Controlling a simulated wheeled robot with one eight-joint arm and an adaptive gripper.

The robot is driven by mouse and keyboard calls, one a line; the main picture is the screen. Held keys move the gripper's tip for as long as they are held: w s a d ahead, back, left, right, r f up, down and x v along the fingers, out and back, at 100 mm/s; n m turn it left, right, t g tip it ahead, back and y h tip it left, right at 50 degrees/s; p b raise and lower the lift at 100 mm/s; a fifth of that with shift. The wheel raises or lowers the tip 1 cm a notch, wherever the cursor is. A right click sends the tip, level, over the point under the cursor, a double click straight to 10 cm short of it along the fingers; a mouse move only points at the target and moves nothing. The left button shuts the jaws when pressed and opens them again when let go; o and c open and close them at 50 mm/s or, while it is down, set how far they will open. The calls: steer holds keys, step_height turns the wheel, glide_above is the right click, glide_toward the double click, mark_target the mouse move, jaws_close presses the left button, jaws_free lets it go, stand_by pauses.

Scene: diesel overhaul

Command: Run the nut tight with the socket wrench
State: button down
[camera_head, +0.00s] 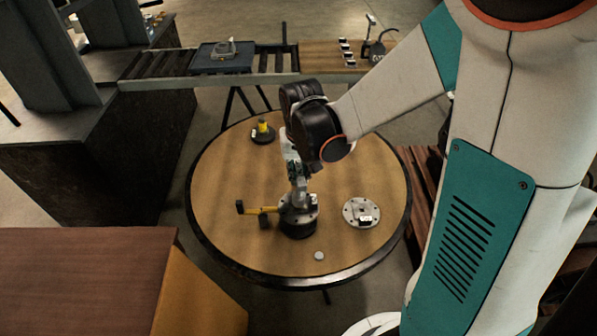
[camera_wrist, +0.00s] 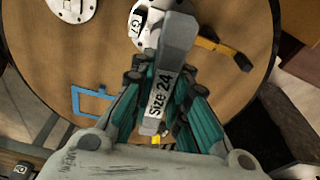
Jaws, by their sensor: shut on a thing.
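The socket wrench (camera_wrist: 160,75), a grey tool marked "Size 24", is held between the teal fingers of my gripper (camera_wrist: 165,110) in the wrist view. In the head view my gripper (camera_head: 297,180) points down over a dark round fixture (camera_head: 298,228) with a pale metal top, near the middle of the round table. The wrench's far end lies over the labelled pale part (camera_wrist: 138,20) in the wrist view. I cannot tell whether it touches. The nut cannot be made out; the wrench and gripper cover that area.
A yellow-and-black handle (camera_head: 258,210) sticks out left of the fixture. On the round table (camera_head: 225,185) are a labelled metal disc (camera_head: 362,212), a small silver disc (camera_head: 319,255) and a yellow-topped black piece (camera_head: 262,132). A roller conveyor (camera_head: 160,64) stands behind.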

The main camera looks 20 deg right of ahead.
steer(key=m, duration=0.4)
steer(key=shift+m+h, duration=0.3)
steer(key=shift+m, duration=0.1)
steer(key=m+b, duration=0.1)
steer(key=m, duration=0.2)
steer(key=shift+g, duration=0.4)
steer(key=m, duration=0.4)
steer(key=shift+h, duration=0.3)
steer(key=m+g, duration=0.1)
steer(key=m, duration=0.3)
steer(key=shift+f+m+b, duration=0.1)
steer(key=shift+m+b, duration=0.2)
steer(key=shift+m, duration=0.1)
